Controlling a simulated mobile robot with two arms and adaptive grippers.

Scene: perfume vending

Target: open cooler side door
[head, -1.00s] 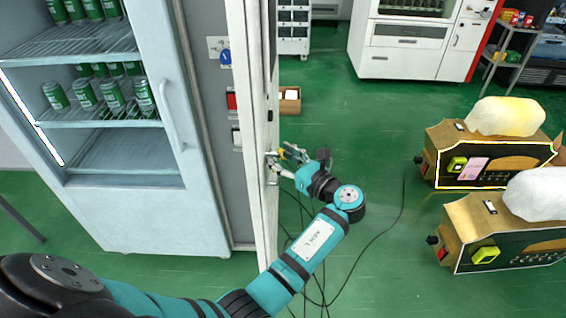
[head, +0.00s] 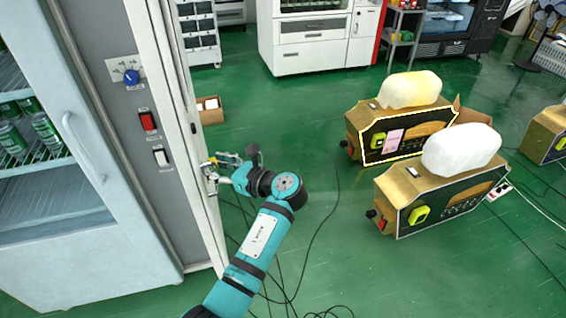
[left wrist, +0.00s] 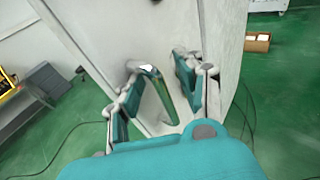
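The cooler (head: 95,255) is a tall white cabinet at the left of the head view, with a glass front door and green cans inside. A white side panel, which looks like the side door (head: 203,225), stands to the right of the grey control strip; its outer face shows in the left wrist view (left wrist: 215,30). My left gripper (head: 212,167) is at this panel. In the left wrist view its fingers (left wrist: 158,85) are apart on both sides of a slim upright handle (left wrist: 162,98). Firm contact cannot be told. My right gripper is not in view.
The grey strip (head: 140,180) carries a blue dial, a red switch and a white switch. Gold-and-black machines (head: 440,195) with white tops stand at the right. A small cardboard box (head: 210,110) sits behind the panel. Dark cables cross the green floor near my arm.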

